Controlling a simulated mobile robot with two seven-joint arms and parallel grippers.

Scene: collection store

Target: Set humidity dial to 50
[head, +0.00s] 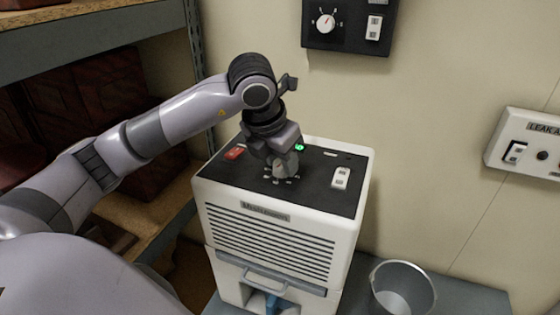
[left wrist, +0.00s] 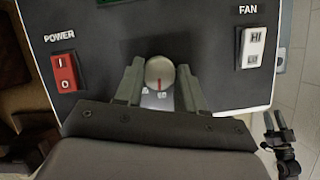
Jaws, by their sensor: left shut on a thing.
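The white humidifier (head: 280,215) stands with its dark control panel (head: 318,196) on top. My left gripper (head: 284,172) points down onto the panel and is shut on the humidity dial. In the left wrist view the round grey dial (left wrist: 159,72) sits between the two fingers of my left gripper (left wrist: 160,84). A red mark on the dial points toward the bottom of that view. A few scale labels (left wrist: 155,95) show below it, too small to read; the rest of the scale is hidden.
The panel has a red POWER switch (left wrist: 66,72), a white FAN switch (left wrist: 252,48) and a green light (head: 299,147). A metal bucket (head: 402,290) stands at right. A shelf (head: 95,30) is close on the left. Wall boxes (head: 350,25) hang behind.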

